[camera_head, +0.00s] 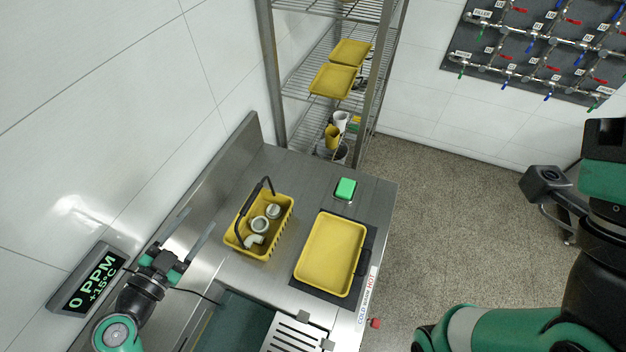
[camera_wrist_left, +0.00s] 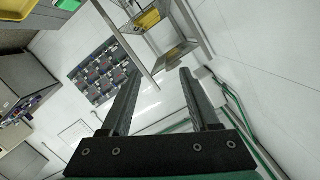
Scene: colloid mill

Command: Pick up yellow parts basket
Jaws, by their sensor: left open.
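The yellow parts basket (camera_head: 238,240) stands on the steel counter in the head view, left of the yellow tray. Its dark handle (camera_head: 246,212) is tilted toward the basket's left side. Several white and grey pipe parts (camera_head: 260,225) lie inside it. My left gripper (camera_head: 192,228) is open and empty, to the left of the basket and apart from it, near the wall. In the left wrist view its two fingers (camera_wrist_left: 158,95) are spread with nothing between them. The right gripper's fingers do not show; only parts of my right arm are at the right edge of the head view.
A yellow tray (camera_head: 330,254) lies on a dark mat to the basket's right. A green block (camera_head: 345,189) sits behind it. A wire shelf (camera_head: 300,95) stands beyond the counter. A display (camera_head: 88,279) is at the left wall. Counter behind the basket is clear.

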